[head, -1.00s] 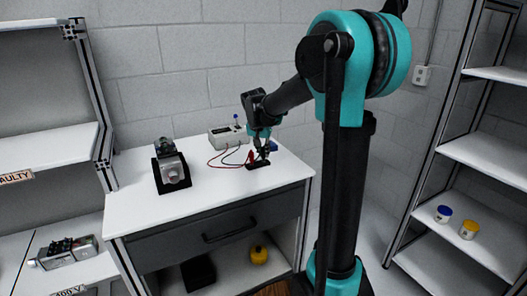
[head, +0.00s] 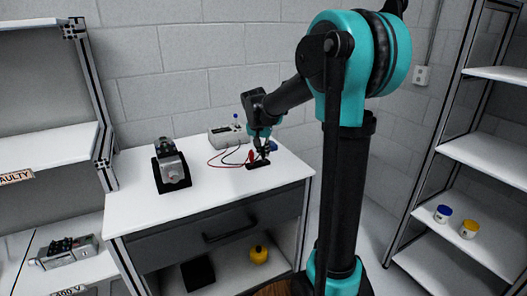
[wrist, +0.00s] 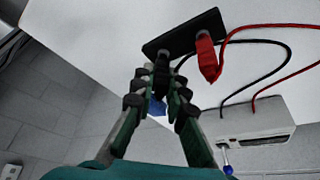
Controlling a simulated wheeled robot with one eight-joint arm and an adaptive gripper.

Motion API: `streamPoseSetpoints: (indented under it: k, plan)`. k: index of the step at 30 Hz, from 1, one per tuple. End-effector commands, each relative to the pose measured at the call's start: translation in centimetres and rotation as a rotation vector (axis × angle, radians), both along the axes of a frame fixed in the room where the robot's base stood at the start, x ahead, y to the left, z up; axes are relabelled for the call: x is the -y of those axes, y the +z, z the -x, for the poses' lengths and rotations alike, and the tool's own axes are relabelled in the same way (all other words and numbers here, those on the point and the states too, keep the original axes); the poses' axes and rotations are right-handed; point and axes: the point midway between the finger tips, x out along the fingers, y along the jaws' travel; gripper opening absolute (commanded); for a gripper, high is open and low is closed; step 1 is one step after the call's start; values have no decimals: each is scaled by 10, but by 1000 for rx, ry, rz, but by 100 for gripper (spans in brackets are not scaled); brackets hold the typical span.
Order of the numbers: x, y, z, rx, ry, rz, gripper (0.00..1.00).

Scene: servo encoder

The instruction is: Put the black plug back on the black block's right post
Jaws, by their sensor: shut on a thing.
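The black block (head: 259,165) lies on the white bench top near its right end; it also shows at the top of the wrist view (wrist: 183,33). The red plug (head: 251,156) sits on its left post in the head view, with a red lead. My gripper (head: 263,152) is above the block's right post. In the wrist view my gripper (wrist: 160,85) is shut on the black plug (wrist: 162,72), which points at the other post (wrist: 162,54). The plug's end is at or very close to that post; I cannot tell if it is seated. The fingers partly hide the plug.
A meter box (head: 228,137) with red and black leads stands at the back of the bench. A blue object (head: 272,146) is just behind my gripper. A grey device on a black stand (head: 172,172) stands at the left. The bench front middle is clear.

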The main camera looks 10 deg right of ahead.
Motion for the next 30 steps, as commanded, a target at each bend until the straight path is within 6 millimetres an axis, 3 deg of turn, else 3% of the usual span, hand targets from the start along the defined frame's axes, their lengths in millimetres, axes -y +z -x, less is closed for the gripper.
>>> streamPoseSetpoints:
  k: [13,14,19,30]
  plan:
    - [0,-3,0,0,0,0,0]
    - [0,-3,0,0,0,0,17]
    - [0,-3,0,0,0,0,37]
    - [0,-3,0,0,0,0,37]
